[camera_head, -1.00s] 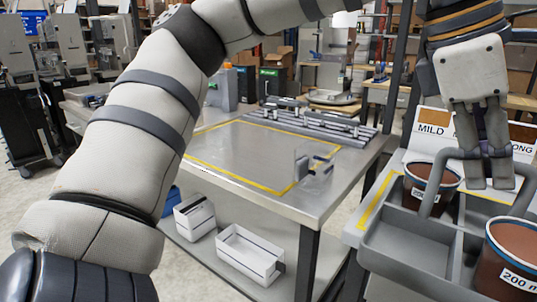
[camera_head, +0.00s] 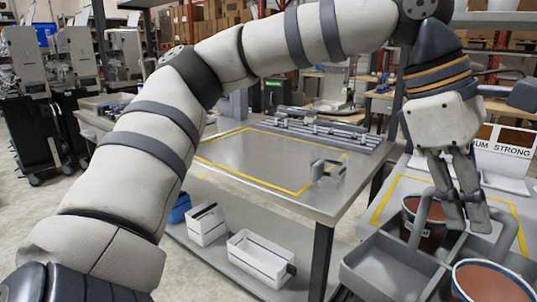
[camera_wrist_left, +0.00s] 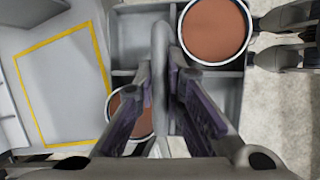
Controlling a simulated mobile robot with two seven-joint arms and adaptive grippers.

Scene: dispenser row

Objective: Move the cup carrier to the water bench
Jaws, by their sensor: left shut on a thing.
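My left gripper (camera_head: 458,195) is shut on the handle (camera_head: 417,222) of the grey cup carrier (camera_head: 378,268). The carrier, cut off at the lower right of the head view, has compartments. One brown-filled cup (camera_head: 410,213) stands behind the handle, and a larger-looking one (camera_head: 490,283) stands in front. In the left wrist view, the handle (camera_wrist_left: 160,75) runs between the fingers, with one cup (camera_wrist_left: 215,30) above right and one partly hidden cup (camera_wrist_left: 143,122) below left. Dark finger-like parts (camera_wrist_left: 288,38), perhaps my right gripper, show at that view's right edge.
A steel bench (camera_head: 255,165) with a yellow outline stands in the middle, with a grate (camera_head: 320,128) at its back and a small bracket (camera_head: 327,170) near its right edge. White bins (camera_head: 262,257) sit below. A sign (camera_head: 505,150) stands behind the carrier on the right-hand bench.

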